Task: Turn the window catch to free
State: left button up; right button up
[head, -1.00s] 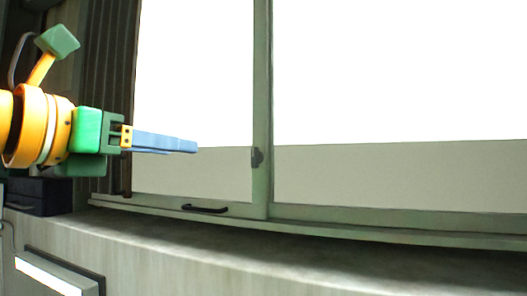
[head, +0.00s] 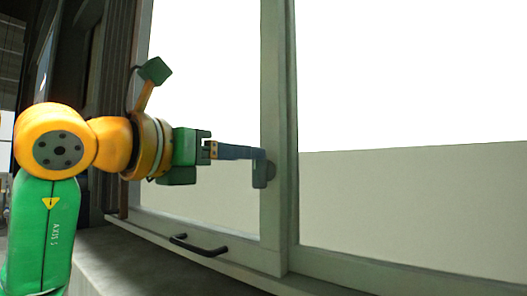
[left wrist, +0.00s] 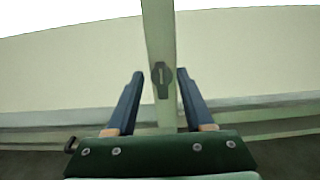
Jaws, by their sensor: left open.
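The window catch (head: 263,174) is a small dark grey piece on the window's middle upright (head: 275,100). In the left wrist view the catch (left wrist: 161,76) is a dark plate with a pale upright bar, seen between the fingertips. My left gripper (head: 256,153) reaches in from the left with its blue fingers at the catch in the head view, partly covering its top. In the left wrist view my left gripper (left wrist: 160,73) is open, one finger on each side of the catch. I cannot tell whether the fingers touch it. My right gripper is not in view.
A dark handle (head: 198,246) sits on the window's bottom rail, below the gripper; it also shows in the left wrist view (left wrist: 71,145). A grey sill (head: 150,270) runs beneath the window. Dark slatted material stands left of the frame. The space right of the upright is clear.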

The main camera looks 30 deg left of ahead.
pick_arm(q)
jog(key=w+p, duration=0.1)
jog(key=w, duration=0.3)
jog(key=shift+w+d+f, duration=0.1)
jog(key=shift+w+d, duration=0.05)
jog(key=shift+w, duration=0.05)
jog(key=shift+s, duration=0.35)
grip_shut()
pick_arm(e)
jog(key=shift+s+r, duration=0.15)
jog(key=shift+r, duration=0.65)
pick_arm(q)
jog(key=shift+w+a+f+n+b, duration=0.1)
jog(key=shift+a+f+n+b, duration=0.5)
jog(key=shift+n, duration=2.35)
jog(key=shift+s+a+f+n+b, duration=0.2)
jog(key=shift+n+b, duration=0.7)
jog(key=shift+n, duration=2)
jog(key=shift+w+a+f+n+b, duration=0.2)
jog(key=shift+a+f+n+b, duration=0.4)
jog(key=shift+n, duration=2.35)
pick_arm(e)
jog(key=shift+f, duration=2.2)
pick_arm(q)
jog(key=shift+d+r+n, duration=0.1)
jog(key=shift+r+n, duration=0.1)
jog(key=shift+n, duration=0.1)
